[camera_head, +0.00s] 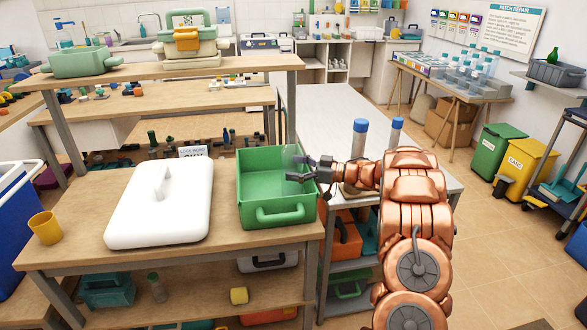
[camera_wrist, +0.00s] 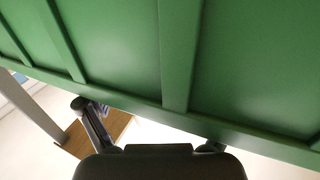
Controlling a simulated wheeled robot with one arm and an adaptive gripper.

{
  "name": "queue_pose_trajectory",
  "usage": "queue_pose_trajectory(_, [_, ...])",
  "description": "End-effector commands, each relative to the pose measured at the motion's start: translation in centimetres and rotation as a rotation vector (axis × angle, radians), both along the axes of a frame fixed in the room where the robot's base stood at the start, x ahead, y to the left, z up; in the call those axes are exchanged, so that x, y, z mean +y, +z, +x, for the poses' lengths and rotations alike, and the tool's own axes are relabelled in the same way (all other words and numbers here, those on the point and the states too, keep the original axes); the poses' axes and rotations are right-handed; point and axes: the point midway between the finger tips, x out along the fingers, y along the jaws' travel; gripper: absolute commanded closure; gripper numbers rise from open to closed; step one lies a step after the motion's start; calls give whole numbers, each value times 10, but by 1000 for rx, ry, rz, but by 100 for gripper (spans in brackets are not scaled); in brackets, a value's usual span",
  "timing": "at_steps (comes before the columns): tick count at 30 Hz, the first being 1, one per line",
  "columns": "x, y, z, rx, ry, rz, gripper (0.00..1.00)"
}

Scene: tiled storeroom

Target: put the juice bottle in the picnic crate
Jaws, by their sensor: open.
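The green picnic crate (camera_head: 277,215) stands open-topped on the near wooden table, with a handle on its front. My gripper (camera_head: 297,168) is open over the crate's right rim, pointing left. A faint translucent shape (camera_head: 291,153) shows by the fingers inside the crate; I cannot tell whether it is the juice bottle. Two clear bottles with blue caps (camera_head: 360,137) stand behind my arm; their contents are unclear. In the wrist view a ribbed green wall (camera_wrist: 130,50) fills the upper part, and a dark finger (camera_wrist: 95,125) shows below it.
A white lid (camera_head: 160,205) with a handle lies left of the crate, and a yellow cup (camera_head: 45,228) stands at the table's left end. A shelf (camera_head: 170,72) with a cream and green box rises behind. Tiled floor (camera_head: 500,250) is open at the right.

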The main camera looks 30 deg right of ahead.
Motion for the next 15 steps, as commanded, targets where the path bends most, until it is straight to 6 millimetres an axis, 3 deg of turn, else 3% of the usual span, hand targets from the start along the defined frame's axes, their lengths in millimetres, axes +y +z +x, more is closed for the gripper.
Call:
queue_pose_trajectory(5, [-12, 2, -11, 0, -2, 0, 7])
queue_pose_trajectory(15, [-57, 1, -57, 0, -2, 1, 7])
